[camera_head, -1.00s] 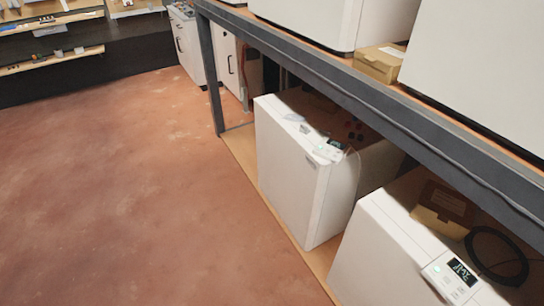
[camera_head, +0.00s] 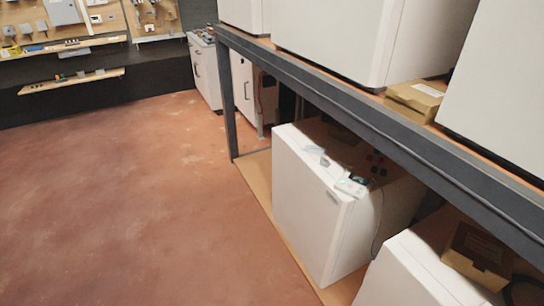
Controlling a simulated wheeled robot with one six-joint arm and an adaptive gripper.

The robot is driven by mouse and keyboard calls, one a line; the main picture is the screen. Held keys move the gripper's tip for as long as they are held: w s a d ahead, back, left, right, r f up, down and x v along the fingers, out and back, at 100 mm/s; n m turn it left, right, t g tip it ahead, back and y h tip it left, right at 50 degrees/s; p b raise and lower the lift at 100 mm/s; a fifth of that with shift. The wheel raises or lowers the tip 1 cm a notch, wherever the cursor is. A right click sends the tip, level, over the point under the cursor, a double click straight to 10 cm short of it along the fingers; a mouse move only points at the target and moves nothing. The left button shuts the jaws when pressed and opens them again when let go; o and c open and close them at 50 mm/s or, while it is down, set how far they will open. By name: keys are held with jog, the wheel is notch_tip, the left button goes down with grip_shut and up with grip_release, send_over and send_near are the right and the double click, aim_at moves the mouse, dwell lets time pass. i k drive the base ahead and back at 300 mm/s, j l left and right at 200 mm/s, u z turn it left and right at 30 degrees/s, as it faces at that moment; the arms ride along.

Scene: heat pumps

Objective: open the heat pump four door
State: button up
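Several white heat pumps stand on a two-level rack at the right in the head view. A lower heat pump (camera_head: 310,207) stands in the middle with its front closed and a small control panel (camera_head: 352,186) on its top edge. Another lower heat pump (camera_head: 415,277) is at the bottom right, partly cut off. Large white units (camera_head: 335,38) stand on the upper shelf, cut off by the top edge. I cannot tell which unit is number four. My gripper is not in view.
A dark metal shelf beam (camera_head: 370,112) and post (camera_head: 229,95) frame the rack. Cardboard boxes (camera_head: 414,98) lie between units. White cabinets (camera_head: 205,70) and a tool wall (camera_head: 60,45) are at the back. The red floor (camera_head: 120,200) at left is clear.

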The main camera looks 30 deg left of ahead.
aim_at(309, 214)
jog(key=i+j, duration=0.15)
jog(key=j, duration=0.2)
jog(key=i+j, duration=0.15)
jog(key=j, duration=0.2)
jog(key=i+j, duration=0.15)
jog(key=j, duration=0.2)
jog(key=i+j, duration=0.15)
jog(key=j, duration=0.2)
jog(key=i+j, duration=0.15)
jog(key=j, duration=0.2)
jog(key=i+j, duration=0.15)
jog(key=j, duration=0.2)
jog(key=i+j, duration=0.2)
jog(key=j, duration=0.15)
jog(key=i+j, duration=0.2)
jog(key=j, duration=0.15)
jog(key=i+j, duration=0.2)
jog(key=j, duration=0.15)
jog(key=i+j, duration=0.15)
jog(key=j, duration=0.15)
jog(key=i+j+z, duration=0.1)
jog(key=j, duration=0.25)
jog(key=i+j, duration=0.95)
jog(key=j, duration=0.25)
